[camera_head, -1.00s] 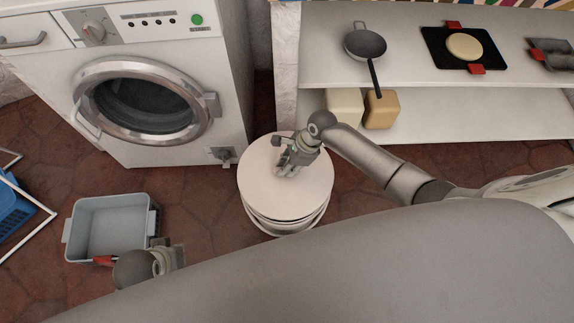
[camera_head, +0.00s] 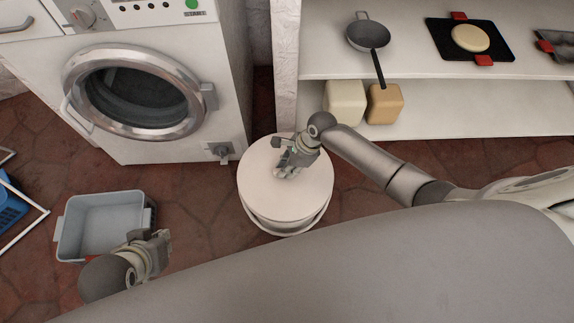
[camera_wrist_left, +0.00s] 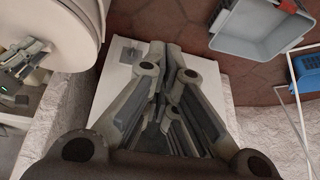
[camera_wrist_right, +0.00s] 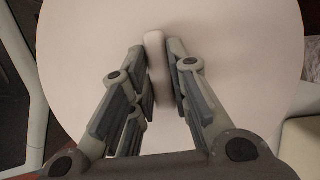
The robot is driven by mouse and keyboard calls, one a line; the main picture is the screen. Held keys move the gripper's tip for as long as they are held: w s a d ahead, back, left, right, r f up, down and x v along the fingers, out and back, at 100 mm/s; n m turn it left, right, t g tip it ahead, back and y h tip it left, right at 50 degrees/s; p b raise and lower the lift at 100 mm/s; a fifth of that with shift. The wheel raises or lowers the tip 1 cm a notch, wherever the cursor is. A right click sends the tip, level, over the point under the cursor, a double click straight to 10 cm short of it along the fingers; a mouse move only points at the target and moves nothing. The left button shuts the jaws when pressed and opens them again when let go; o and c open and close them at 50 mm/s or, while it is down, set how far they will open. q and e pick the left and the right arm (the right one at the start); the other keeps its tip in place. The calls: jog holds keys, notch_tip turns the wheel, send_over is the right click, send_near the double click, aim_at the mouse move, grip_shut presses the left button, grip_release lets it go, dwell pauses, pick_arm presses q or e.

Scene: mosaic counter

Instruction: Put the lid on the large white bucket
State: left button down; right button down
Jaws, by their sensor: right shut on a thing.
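The round white lid (camera_head: 258,185) lies level over the large white bucket (camera_head: 285,224) on the floor, covering its mouth. It looks lined up with the rim, but I cannot tell whether it is fully seated. My right gripper (camera_head: 287,170) reaches down onto the lid's middle. In the right wrist view it is shut on the lid's small raised handle (camera_wrist_right: 155,45), with one finger on each side. My left gripper (camera_head: 160,243) is empty and apart from the bucket, at the lower left. Its fingers are together in the left wrist view (camera_wrist_left: 168,52).
A washing machine (camera_head: 222,110) stands behind and left of the bucket. A grey bin (camera_head: 72,225) is on the floor at left, close to my left gripper. A white shelf (camera_head: 470,112) at back right holds a pan (camera_head: 368,37) and a black tray (camera_head: 440,45).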

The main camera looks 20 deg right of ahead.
pick_arm(q)
jog(key=shift+s+a+g, duration=0.15)
jog(key=shift+s+g, duration=0.15)
jog(key=shift+s, duration=0.25)
dwell(0.4)
jog(key=shift+s+a+g+p, duration=0.15)
jog(key=shift+s+g+p, duration=0.15)
jog(key=shift+s+p, duration=0.25)
jog(key=shift+s+a, duration=0.1)
jog(key=shift+s, duration=0.25)
jog(key=shift+r+p, duration=0.55)
jog(key=shift+r, duration=0.05)
jog(key=shift+r, duration=0.1)
pick_arm(e)
jog(key=shift+f, duration=0.4)
dwell(1.0)
jog(key=shift+p, duration=0.35)
pick_arm(q)
jog(key=shift+x, duration=1.2)
jog(key=shift+w, duration=0.2)
pick_arm(e)
jog(key=shift+f, duration=0.1)
